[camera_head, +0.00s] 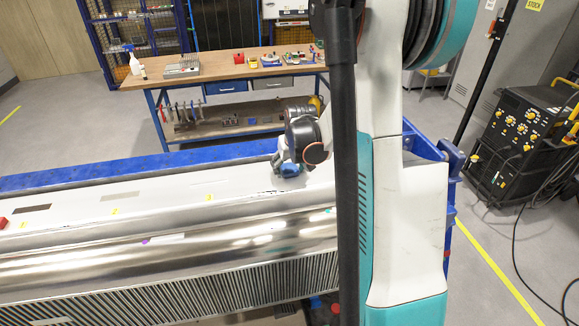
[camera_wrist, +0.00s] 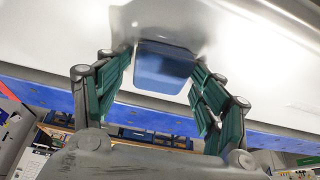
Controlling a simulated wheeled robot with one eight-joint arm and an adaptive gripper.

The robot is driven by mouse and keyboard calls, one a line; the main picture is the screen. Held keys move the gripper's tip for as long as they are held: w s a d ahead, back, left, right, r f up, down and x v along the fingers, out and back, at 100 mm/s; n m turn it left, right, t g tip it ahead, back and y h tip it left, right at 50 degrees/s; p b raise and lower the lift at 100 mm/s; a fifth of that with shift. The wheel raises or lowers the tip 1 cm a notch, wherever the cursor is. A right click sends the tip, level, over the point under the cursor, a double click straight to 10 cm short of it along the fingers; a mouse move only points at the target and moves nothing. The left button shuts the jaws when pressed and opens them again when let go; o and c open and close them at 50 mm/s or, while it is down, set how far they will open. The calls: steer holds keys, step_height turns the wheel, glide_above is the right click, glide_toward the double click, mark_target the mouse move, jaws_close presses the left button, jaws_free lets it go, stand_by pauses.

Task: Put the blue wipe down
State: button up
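The blue wipe (camera_wrist: 165,68) is a blue block-like pad in the middle of the wrist view. It lies between the tips of the two green-padded fingers of my gripper (camera_wrist: 163,75) and fills the gap from pad to pad. In the head view the wipe (camera_head: 291,170) shows as a small blue patch under my gripper (camera_head: 287,167), at the far part of the long pale metal workpiece (camera_head: 130,200). It is at or very close to that surface; I cannot tell if it touches. Part of it is hidden by my gripper.
A blue beam (camera_head: 130,167) runs behind the workpiece. Small yellow marks (camera_head: 115,211) and a red piece (camera_head: 3,223) are on its top, left of my gripper. A workbench (camera_head: 220,70) with tools stands behind. A black welding machine (camera_head: 520,140) stands at the right.

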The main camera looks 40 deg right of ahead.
steer(key=shift+r, duration=0.1)
steer(key=shift+r+p, duration=0.5)
steer(key=shift+p, duration=0.4)
steer(key=v, duration=1.3)
steer(key=shift+s, duration=0.3)
steer(key=shift+a+r, duration=0.15)
